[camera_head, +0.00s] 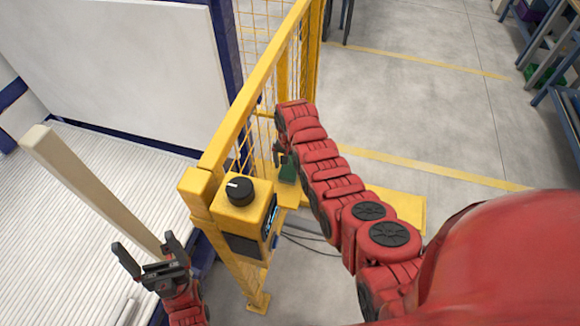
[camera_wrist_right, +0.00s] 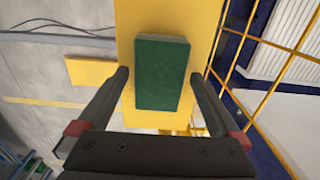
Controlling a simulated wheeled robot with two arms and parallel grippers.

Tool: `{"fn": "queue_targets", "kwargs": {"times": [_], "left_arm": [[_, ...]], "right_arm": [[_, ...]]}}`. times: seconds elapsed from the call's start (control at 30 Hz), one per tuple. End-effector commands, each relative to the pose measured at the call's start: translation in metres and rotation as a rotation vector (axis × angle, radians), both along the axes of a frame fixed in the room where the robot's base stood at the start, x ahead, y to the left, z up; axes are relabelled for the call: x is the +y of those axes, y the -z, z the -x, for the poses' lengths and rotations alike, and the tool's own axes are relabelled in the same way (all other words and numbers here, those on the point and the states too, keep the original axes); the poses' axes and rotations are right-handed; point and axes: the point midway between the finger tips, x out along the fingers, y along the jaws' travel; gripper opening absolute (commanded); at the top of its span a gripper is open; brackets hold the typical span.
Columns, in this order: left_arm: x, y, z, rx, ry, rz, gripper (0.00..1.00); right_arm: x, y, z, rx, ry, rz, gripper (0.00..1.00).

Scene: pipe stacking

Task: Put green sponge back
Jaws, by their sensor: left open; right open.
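The green sponge (camera_wrist_right: 162,73) lies on a yellow shelf (camera_wrist_right: 127,18) in the right wrist view. My right gripper (camera_wrist_right: 161,80) is open, with one finger on each side of the sponge and a small gap visible at each side. In the head view the sponge (camera_head: 288,168) is partly hidden beside my right gripper (camera_head: 279,150), next to the yellow fence post. My left gripper (camera_head: 146,250) is open and empty at the lower left, over the white ribbed surface.
A yellow post carries a control box with a black knob (camera_head: 239,190). Yellow mesh fence (camera_head: 255,85) runs along the right arm's left side. A pale beam (camera_head: 85,185) stands near my left gripper. Grey floor (camera_head: 420,110) at the right is clear.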

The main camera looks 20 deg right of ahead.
Motion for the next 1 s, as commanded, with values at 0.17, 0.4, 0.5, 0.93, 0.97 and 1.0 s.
{"fn": "queue_targets", "kwargs": {"times": [0.17, 0.4, 0.5, 0.93, 0.97, 1.0], "left_arm": [[0.000, 0.008, 0.000, 0.000, 0.000, 0.000, 0.92], [0.000, 0.022, 0.000, 0.000, 0.000, 0.000, 0.92], [0.000, 0.014, 0.000, 0.000, 0.000, 0.000, 0.92], [0.000, -0.008, 0.000, 0.000, 0.000, 0.000, 0.92], [0.000, -0.007, 0.000, 0.000, 0.000, 0.000, 0.92], [0.000, -0.007, 0.000, 0.000, 0.000, 0.000, 0.92]], "right_arm": [[0.000, -0.018, -0.001, -0.006, 0.000, -0.001, 1.00], [0.000, -0.067, -0.001, -0.008, 0.000, -0.001, 1.00], [0.000, -0.094, 0.000, -0.004, 0.001, -0.001, 1.00], [0.000, -0.112, 0.001, 0.000, 0.000, 0.000, 1.00], [0.000, -0.112, 0.001, 0.000, 0.000, 0.000, 1.00], [0.000, -0.112, 0.001, 0.000, 0.000, 0.000, 1.00]]}}
